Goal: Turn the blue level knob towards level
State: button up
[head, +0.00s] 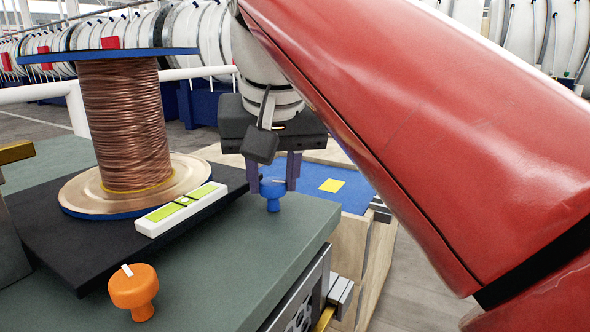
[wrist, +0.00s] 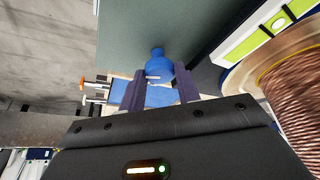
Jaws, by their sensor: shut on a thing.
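The blue level knob (head: 272,197) stands on the grey-green bench top near its far right corner, with a pale mark on its top. My gripper (head: 272,184) reaches down over it from behind, one finger on each side, and is shut on the knob. In the wrist view the blue knob (wrist: 158,60) shows between the tips of the two fingers of my gripper (wrist: 160,80). The level (head: 182,208), a white bar with yellow-green windows and dark marks, lies on the black plate to the left of the knob. It shows partly in the wrist view (wrist: 262,32).
A copper wire spool (head: 127,125) with blue-edged flanges stands on the black plate (head: 75,258). An orange knob (head: 134,289) stands at the bench front. A wooden crate (head: 374,245) with a blue surface and yellow square is beyond the bench edge.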

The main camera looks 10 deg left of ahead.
jog(key=o, duration=0.9)
jog(key=shift+o, duration=0.2)
